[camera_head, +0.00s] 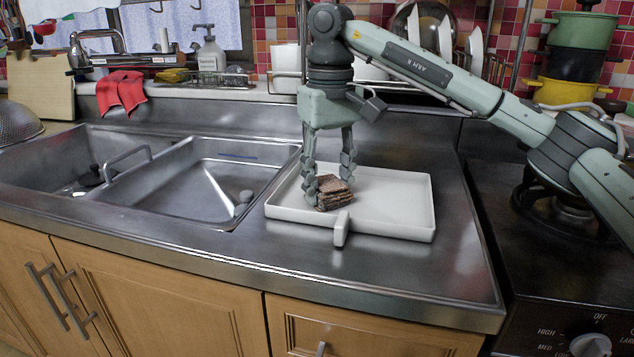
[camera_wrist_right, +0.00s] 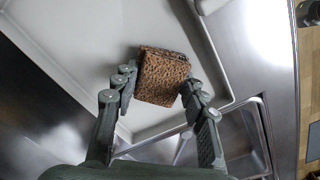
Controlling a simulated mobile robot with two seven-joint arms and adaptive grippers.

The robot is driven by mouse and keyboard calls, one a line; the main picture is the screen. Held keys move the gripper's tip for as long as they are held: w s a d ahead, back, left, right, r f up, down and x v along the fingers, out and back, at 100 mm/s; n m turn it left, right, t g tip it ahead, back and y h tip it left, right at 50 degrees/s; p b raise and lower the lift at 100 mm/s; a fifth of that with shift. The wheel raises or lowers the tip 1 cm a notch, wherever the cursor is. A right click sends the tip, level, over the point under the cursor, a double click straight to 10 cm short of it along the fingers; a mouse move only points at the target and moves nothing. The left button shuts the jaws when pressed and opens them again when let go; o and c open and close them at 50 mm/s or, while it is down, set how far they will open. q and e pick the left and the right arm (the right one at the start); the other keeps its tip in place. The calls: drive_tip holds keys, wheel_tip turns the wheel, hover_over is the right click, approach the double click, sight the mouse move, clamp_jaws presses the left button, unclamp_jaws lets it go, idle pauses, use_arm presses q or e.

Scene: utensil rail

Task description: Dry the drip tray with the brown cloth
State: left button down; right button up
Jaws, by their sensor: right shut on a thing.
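The white drip tray (camera_head: 395,205) lies on the steel counter to the right of the sink. It also fills much of the right wrist view (camera_wrist_right: 85,45). The brown cloth (camera_head: 335,193) is a folded, speckled block in the left part of the tray. My right gripper (camera_head: 330,190) points down over the tray and is shut on the cloth, with a finger on either side of it. In the right wrist view the cloth (camera_wrist_right: 162,76) sits between the fingertips. Whether the cloth touches the tray floor is hard to tell. My left gripper does not show.
A steel sink (camera_head: 205,185) adjoins the tray's left side. A black stove (camera_head: 560,225) stands to the right. Behind are a soap bottle (camera_head: 211,55), red cloth (camera_head: 121,92), dish rack and stacked pots (camera_head: 580,50). The counter in front of the tray is clear.

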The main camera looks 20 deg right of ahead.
drive_tip(key=shift+s+d, duration=0.3)
drive_tip(key=shift+d, duration=0.2)
drive_tip(key=shift+f, duration=0.1)
drive_tip(key=shift+w+a+p, duration=0.25)
drive_tip(key=shift+w+a, duration=0.1)
drive_tip(key=shift+a, duration=0.2)
drive_tip(key=shift+w+a+p, duration=0.25)
drive_tip(key=shift+w+a, duration=0.05)
drive_tip(key=shift+a, duration=0.2)
drive_tip(key=shift+w+a+f, duration=0.25)
drive_tip(key=shift+w+a, duration=0.05)
drive_tip(key=shift+a, duration=0.2)
drive_tip(key=shift+r+p, duration=0.7)
wheel_tip(320, 180, up, 5)
drive_tip(key=p, duration=0.3)
drive_tip(key=shift+f, duration=0.1)
